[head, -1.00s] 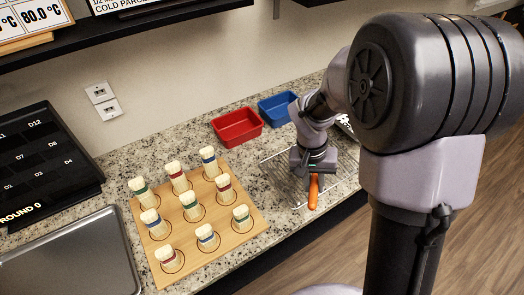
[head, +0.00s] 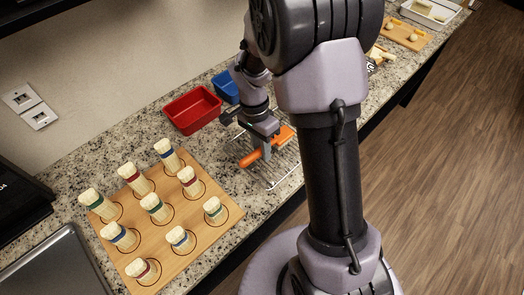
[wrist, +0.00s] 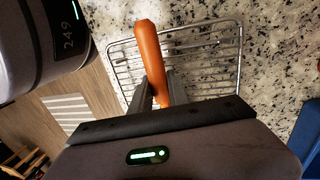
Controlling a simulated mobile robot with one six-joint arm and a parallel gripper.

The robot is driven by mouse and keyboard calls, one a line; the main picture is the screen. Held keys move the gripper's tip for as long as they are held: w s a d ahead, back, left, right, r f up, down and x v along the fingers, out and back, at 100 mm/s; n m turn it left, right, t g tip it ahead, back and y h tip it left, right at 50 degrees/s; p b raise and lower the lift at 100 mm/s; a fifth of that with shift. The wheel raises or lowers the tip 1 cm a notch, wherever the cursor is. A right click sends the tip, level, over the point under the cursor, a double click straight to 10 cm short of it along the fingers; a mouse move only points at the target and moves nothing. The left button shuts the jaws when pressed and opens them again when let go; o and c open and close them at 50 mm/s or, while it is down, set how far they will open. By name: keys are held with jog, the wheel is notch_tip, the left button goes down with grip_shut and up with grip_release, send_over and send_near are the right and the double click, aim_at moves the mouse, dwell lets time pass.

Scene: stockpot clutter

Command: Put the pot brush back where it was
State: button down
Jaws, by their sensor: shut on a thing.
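Several pale bundled brushes with coloured bands, such as a green-banded one (head: 153,207), stand on the wooden board (head: 205,228) to the left, one in each marked circle.
A red bin (head: 192,110) and a blue bin (head: 226,87) stand behind the rack. A metal tray (head: 62,270) lies at the left. Speckled counter (head: 232,190) is bare between board and rack. The counter's front edge is close to the rack.

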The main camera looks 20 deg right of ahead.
jog(key=c, duration=1.7)
grip_release()
jog(key=shift+f, duration=0.1)
jog(key=o, duration=0.4)
jog(key=shift+o, duration=0.2)
notch_tip(320, 180, up, 18)
jog(key=a+r+n+t+p, duration=0.1)
jog(key=a+n+t+p, duration=0.1)
jog(key=p, duration=0.3)
jog(key=s+a+r+n+t+y, duration=0.1)
jog(key=s+a+r+n+t, duration=0.2)
jog(key=s, duration=0.4)
jog(key=s+a+r+n+t+y, duration=0.1)
jog(key=s+a+r+n+t, duration=0.2)
jog(key=s, duration=0.4)
notch_tip(320, 180, up, 2)
jog(key=shift+s+a+n, duration=0.2)
jog(key=shift+a+n, duration=0.1)
jog(key=shift+n, duration=0.4)
